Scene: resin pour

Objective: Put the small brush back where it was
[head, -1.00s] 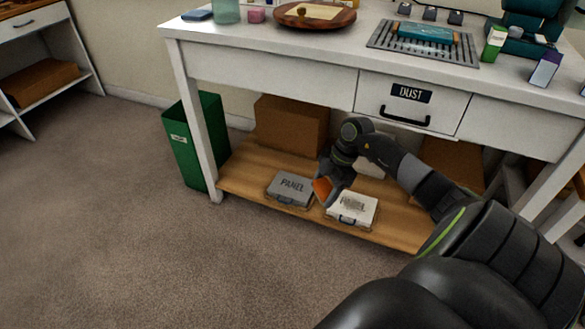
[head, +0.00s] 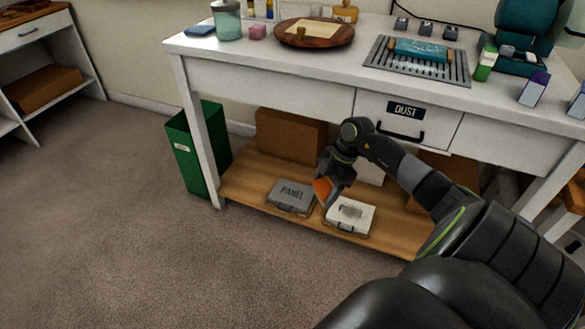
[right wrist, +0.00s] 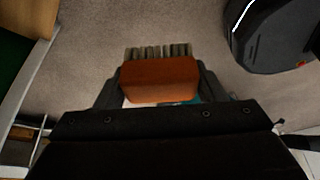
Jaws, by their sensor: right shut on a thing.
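The small brush has an orange-brown block and pale bristles, and it fills the middle of the right wrist view (right wrist: 160,80). My right gripper (right wrist: 150,85) is shut on the brush's block, with a finger on each side. In the head view my right gripper (head: 330,187) is low in front of the workbench's lower shelf, and only an orange bit of the brush (head: 322,188) shows. My left gripper is not in view.
The white workbench (head: 260,82) has a drawer marked DUST (head: 375,105). On top are a round wooden board (head: 290,40), a grey grille (head: 460,72) and small boxes. Brown boxes stand on the lower shelf (head: 240,185). A green bin (head: 190,155) stands at the left leg. The carpet in front is clear.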

